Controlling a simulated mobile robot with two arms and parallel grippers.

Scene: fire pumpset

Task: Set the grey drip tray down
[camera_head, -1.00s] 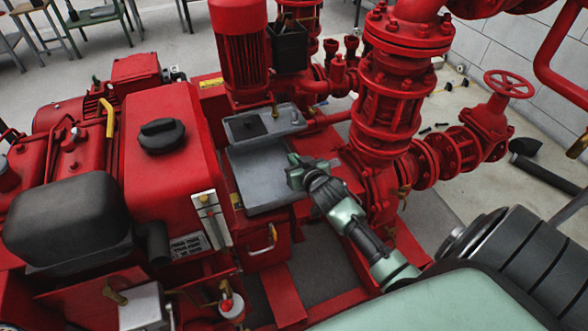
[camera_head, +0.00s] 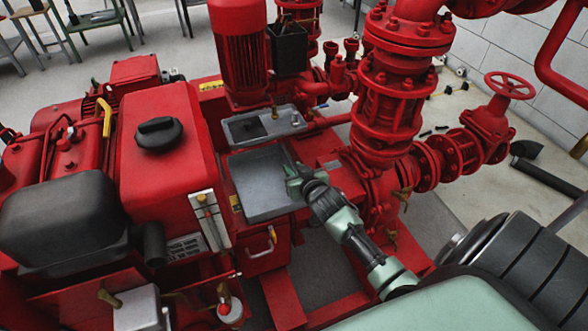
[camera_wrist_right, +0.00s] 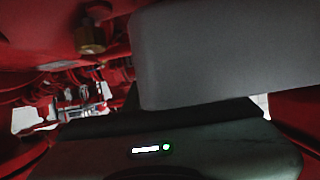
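The grey drip tray (camera_head: 262,188) is a shallow, empty square tray in the middle of the head view, between the red tank and the red pipework. It looks roughly level over a red box-shaped part; I cannot tell whether it touches what lies below. My right gripper (camera_head: 295,180) is at the tray's right edge and appears shut on it; the fingertips are partly hidden. In the right wrist view the tray (camera_wrist_right: 225,50) is a large grey shape close above the gripper body. My left gripper is not in view.
A second grey tray (camera_head: 285,122) with a dark item and small parts sits just behind. The red tank (camera_head: 165,180) stands close on the left. A red flanged pipe (camera_head: 390,110) rises on the right. A black open box (camera_head: 288,48) stands behind.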

